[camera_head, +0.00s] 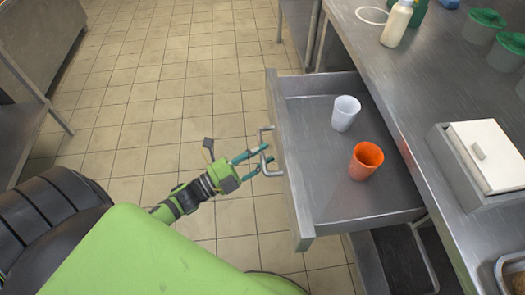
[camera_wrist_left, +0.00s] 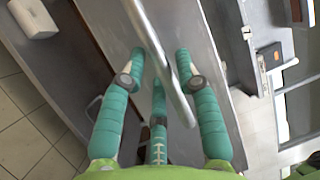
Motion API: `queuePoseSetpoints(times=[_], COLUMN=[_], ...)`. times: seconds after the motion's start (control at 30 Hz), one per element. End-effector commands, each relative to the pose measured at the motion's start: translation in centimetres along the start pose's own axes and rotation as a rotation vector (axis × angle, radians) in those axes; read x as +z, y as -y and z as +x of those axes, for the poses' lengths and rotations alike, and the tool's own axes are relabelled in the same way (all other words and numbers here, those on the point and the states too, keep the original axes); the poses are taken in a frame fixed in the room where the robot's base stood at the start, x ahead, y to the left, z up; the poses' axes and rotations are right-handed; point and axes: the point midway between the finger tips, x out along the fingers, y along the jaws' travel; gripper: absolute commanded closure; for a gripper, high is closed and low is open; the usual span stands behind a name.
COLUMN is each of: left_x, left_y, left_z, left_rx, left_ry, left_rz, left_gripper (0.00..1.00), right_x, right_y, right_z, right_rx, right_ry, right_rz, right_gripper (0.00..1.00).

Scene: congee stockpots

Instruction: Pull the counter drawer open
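The counter drawer (camera_head: 330,205) is pulled out from under the steel counter, with its inside showing in the head view. Its bar handle (camera_head: 264,146) is on the left-facing front panel and also shows in the left wrist view (camera_wrist_left: 165,70). My left gripper (camera_head: 262,160) is at the handle with its green fingers spread. In the left wrist view the handle bar passes between the fingertips (camera_wrist_left: 160,58); I cannot tell whether they touch it. My right gripper is not in view.
A white cup (camera_head: 345,113) and an orange cup (camera_head: 366,160) stand inside the drawer. On the counter (camera_head: 405,110) are a white-lidded box (camera_head: 487,155), a bottle (camera_head: 397,24) and green-lidded containers (camera_head: 484,26). Tiled floor (camera_head: 165,90) to the left is clear.

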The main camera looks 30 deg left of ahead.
Motion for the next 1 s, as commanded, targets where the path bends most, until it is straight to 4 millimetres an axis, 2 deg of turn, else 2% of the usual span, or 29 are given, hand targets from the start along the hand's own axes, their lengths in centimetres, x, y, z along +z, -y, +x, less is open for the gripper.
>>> queuePoseSetpoints(times=[0.3, 0.5, 0.7, 1.0], left_x=[0.0, 0.0, 0.1, 0.0], left_y=[-0.1, 0.0, 0.0, 0.0], left_z=[-6.7, -9.8, -11.1, -11.1], left_rx=[0.006, 0.003, 0.000, 0.000], left_ry=[0.001, 0.001, 0.000, 0.000], left_rz=[0.000, 0.001, 0.002, 0.002], left_gripper=[0.68, 0.68, 0.68, 0.68], right_x=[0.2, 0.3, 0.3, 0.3], right_y=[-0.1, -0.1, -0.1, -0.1], right_z=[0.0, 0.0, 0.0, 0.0], right_rx=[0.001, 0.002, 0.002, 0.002], right_ry=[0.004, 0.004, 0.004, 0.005], right_rz=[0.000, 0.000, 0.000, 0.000], right_gripper=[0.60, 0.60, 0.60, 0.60])
